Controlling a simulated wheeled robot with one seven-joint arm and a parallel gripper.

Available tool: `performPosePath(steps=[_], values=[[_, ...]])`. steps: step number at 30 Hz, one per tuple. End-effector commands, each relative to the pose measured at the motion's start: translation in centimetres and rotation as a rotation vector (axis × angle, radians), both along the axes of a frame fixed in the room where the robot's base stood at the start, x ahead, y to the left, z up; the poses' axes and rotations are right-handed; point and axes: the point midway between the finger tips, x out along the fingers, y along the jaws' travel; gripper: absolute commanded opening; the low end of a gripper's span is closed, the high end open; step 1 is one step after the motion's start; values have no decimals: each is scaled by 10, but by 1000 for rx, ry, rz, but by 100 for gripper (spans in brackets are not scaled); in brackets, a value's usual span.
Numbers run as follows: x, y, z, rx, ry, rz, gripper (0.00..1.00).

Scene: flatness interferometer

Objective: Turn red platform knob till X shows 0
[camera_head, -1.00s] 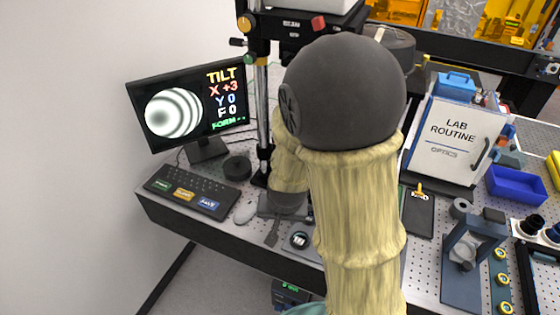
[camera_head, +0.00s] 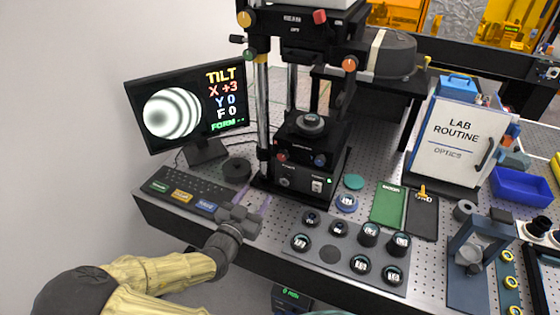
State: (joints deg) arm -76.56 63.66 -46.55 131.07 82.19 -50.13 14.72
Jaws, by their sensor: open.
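The red platform knob (camera_head: 282,158) is small and sits on the left front of the black platform under the interferometer column. A blue knob (camera_head: 320,160) sits to its right on the same platform. The monitor (camera_head: 187,106) at left reads TILT, X +3, Y 0, F 0, FORM --, beside a round pattern of curved light and dark bands. My gripper (camera_head: 241,214) is open and seems empty. It is low at the bench's front edge, in front of and left of the platform, apart from the red knob.
Another red knob (camera_head: 319,17) and a yellow knob (camera_head: 244,19) are high on the instrument head. Several round dark pieces stand on a tray (camera_head: 330,254) right of my gripper. The keyboard (camera_head: 187,193) lies left. A green folder (camera_head: 388,206) and white case (camera_head: 458,140) are right.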

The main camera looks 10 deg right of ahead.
Motion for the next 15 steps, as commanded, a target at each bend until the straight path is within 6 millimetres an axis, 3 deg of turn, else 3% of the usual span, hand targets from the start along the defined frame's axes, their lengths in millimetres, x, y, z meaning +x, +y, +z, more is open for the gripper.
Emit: performPosePath(steps=[10,15], values=[[1,-1,0,0,0,-1,54],[12,-9,1,-1,1,-3,54]])
